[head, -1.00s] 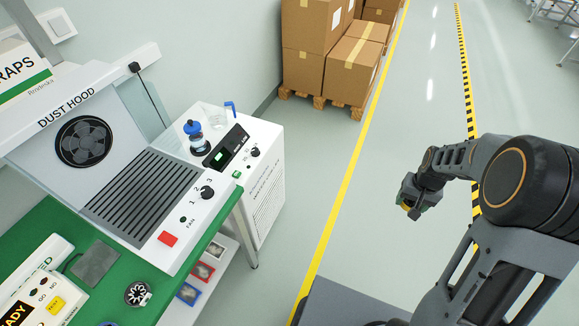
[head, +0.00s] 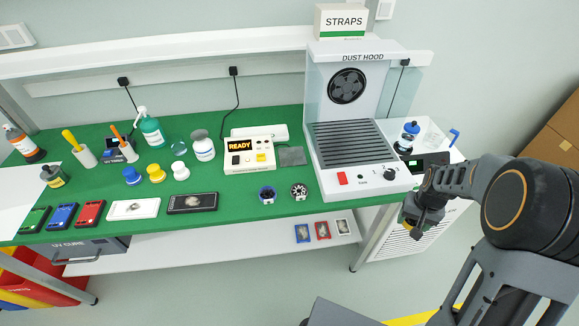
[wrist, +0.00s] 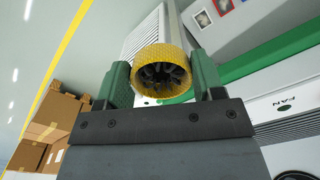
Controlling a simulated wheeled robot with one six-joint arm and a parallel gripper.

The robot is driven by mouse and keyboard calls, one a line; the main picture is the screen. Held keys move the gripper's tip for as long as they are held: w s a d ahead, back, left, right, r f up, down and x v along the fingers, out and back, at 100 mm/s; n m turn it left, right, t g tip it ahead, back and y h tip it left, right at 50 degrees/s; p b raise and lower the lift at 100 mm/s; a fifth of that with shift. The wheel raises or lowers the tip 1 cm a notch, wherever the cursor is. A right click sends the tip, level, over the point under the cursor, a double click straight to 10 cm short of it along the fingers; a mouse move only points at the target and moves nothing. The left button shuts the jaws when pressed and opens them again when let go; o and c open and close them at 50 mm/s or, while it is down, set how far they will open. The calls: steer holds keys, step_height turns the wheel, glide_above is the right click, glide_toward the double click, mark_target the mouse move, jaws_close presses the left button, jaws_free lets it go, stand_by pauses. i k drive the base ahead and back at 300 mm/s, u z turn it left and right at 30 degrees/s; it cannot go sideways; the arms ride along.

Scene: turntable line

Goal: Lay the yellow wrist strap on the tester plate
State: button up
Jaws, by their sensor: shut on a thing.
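The yellow wrist strap (wrist: 162,62) is a coiled ring with a dark inside. In the wrist view it sits between the two green fingers of my gripper (wrist: 162,82), which is shut on it. In the head view my gripper (head: 411,218) hangs in the air right of the bench, in front of the white cabinet; the strap shows there only as a small yellow spot. The tester plate (head: 291,156) is a bare dark-grey square on the green mat. It lies just right of the cream tester (head: 248,157), whose display reads READY.
The dust hood (head: 361,150) stands between the plate and my gripper. Bottles, jars and phones fill the left of the green bench (head: 235,206).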

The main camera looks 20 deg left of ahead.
mark_target(292, 154)
steer(key=u, duration=1.35)
steer(key=i, duration=0.1)
steer(key=u, duration=0.1)
